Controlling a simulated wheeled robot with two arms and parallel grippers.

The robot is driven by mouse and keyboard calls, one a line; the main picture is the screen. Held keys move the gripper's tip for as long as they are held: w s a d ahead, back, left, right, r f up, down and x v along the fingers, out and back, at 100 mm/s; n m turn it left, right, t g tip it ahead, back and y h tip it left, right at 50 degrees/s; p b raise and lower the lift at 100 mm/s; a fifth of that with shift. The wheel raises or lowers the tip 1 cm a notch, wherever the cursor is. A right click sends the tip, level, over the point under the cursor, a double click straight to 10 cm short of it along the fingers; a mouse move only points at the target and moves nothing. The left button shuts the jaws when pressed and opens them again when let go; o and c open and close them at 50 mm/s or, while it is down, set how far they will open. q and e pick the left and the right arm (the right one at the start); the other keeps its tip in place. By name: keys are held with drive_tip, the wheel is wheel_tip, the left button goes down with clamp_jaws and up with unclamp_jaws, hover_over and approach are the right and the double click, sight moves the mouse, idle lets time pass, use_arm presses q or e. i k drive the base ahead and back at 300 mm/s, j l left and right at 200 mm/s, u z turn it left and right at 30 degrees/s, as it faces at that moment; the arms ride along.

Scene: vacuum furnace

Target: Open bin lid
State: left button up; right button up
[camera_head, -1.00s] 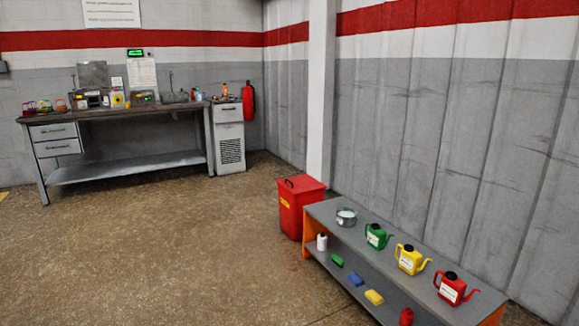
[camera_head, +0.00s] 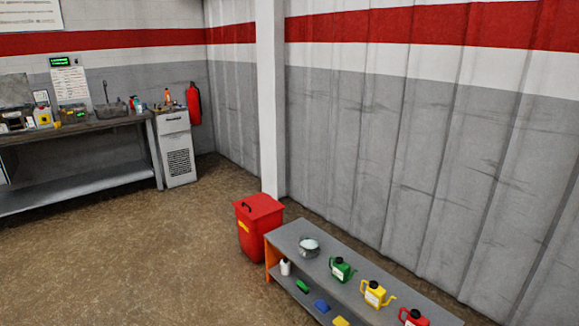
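A red bin (camera_head: 252,238) stands on the floor near the wall, just beyond the left end of a low grey bench. Its red lid (camera_head: 262,206) is shut and has a dark handle on top near its left edge. A yellow label is on the bin's front. Neither of my grippers shows in the head view.
The low bench (camera_head: 318,238) carries a metal pot (camera_head: 309,246) and green (camera_head: 342,270), yellow (camera_head: 374,293) and red (camera_head: 411,317) cans. A workbench (camera_head: 90,191) and a grey cabinet (camera_head: 177,150) stand at the back left. The floor (camera_head: 140,260) left of the bin is clear.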

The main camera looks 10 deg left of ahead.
sight(256, 206)
drive_tip(key=i+j+u, duration=0.3)
drive_tip(key=i+u, duration=0.15)
drive_tip(key=i, duration=0.2)
drive_tip(key=i+u, duration=0.4)
drive_tip(key=i, duration=0.3)
drive_tip(key=i+z, duration=0.1)
drive_tip(key=i, duration=0.6)
drive_tip(key=i+j+z, duration=0.1)
drive_tip(key=i, duration=0.55)
drive_tip(key=i+j, duration=0.3)
drive_tip(key=i, duration=0.35)
drive_tip(key=i+j+z, duration=0.1)
drive_tip(key=i+z, duration=0.2)
drive_tip(key=i+j+z, duration=0.2)
drive_tip(key=i+z, duration=0.15)
drive_tip(key=i+j+z, duration=0.3)
drive_tip(key=i, duration=0.2)
